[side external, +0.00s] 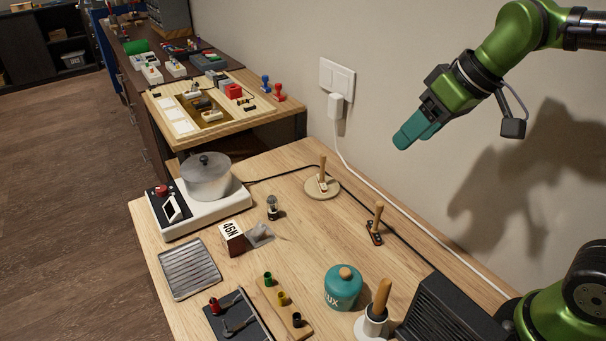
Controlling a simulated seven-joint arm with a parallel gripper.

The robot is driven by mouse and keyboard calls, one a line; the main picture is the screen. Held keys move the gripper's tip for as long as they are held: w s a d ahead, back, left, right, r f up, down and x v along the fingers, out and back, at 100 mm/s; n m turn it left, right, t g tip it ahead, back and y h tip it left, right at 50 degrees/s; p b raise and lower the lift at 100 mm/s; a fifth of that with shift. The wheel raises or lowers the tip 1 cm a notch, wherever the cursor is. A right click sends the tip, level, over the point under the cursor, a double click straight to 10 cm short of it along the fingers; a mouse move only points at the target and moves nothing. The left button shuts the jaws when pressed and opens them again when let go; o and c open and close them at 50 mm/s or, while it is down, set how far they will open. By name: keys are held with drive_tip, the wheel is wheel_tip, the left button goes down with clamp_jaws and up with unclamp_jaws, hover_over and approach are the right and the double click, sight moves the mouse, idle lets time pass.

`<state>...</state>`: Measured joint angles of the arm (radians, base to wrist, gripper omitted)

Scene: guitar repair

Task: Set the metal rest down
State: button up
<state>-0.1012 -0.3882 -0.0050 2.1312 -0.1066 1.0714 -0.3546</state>
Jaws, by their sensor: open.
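A small grey metal piece (260,236), which looks like the metal rest, sits on the wooden table (310,240) just right of a dark red and white block marked 46N (232,238). I cannot tell whether the two touch. My gripper (404,139) is high above the table at the upper right, well apart from the metal piece. Its teal fingers point down and left. It is open, and no object shows in it; the gap between the fingers is hard to see from this side.
A hot plate with a pot (207,178) stands at the back left, a ribbed metal tray (189,268) in front of it. A teal jar (343,287), a wooden-handled tool (377,310) and a black box (450,312) stand at the front. A white cable (372,192) runs along the wall.

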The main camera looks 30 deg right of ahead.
drive_tip(key=s+d+f+m+t, duration=0.1)
drive_tip(key=s+d+f+m, duration=0.1)
drive_tip(key=s+f+m, duration=0.2)
drive_tip(key=s+m, duration=0.1)
drive_tip(key=s, duration=0.2)
drive_tip(key=shift+d+t, duration=0.25)
drive_tip(key=shift+t, duration=0.15)
